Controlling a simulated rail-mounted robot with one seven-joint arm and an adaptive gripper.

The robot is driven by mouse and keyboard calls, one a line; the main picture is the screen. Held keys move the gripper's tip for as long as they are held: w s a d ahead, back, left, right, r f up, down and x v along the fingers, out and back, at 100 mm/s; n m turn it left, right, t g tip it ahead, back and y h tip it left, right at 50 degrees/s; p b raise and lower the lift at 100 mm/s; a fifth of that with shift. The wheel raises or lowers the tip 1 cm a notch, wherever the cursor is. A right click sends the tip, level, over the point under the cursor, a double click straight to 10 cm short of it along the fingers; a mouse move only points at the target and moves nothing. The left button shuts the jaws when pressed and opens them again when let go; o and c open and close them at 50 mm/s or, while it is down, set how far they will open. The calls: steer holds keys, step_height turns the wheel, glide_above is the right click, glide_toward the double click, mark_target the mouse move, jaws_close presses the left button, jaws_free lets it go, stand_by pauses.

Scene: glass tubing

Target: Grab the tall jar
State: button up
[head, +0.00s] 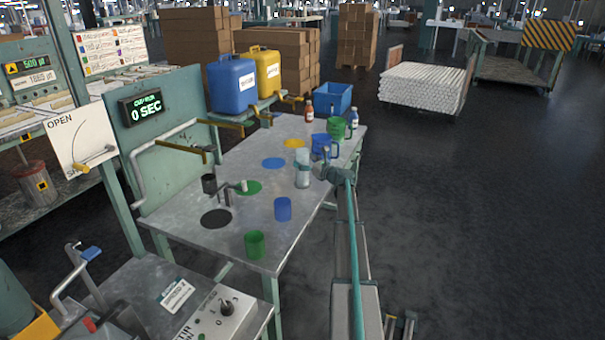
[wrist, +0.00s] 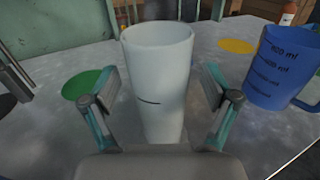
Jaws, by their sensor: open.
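The tall jar (head: 302,172) is pale, whitish and upright on the metal table, near its right side. In the wrist view the jar (wrist: 158,80) stands in the middle, between the two fingers of my gripper (wrist: 162,112). The fingers are open, one on each side, with a visible gap between each finger and the jar. The jar's foot is hidden behind the gripper body. In the head view my gripper (head: 322,170) is just right of the jar.
A blue measuring jug (wrist: 278,72) stands close to the right finger. A blue cup (head: 283,208) and a green cup (head: 254,244) stand nearer on the table (head: 245,190). Green and blue jugs and bottles stand at the far right. A small tap-like fixture (head: 226,193) stands left.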

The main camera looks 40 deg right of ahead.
steer(key=shift+w+a, duration=0.1)
steer(key=shift+w, duration=0.6)
jaws_close()
steer(key=shift+r, duration=0.1)
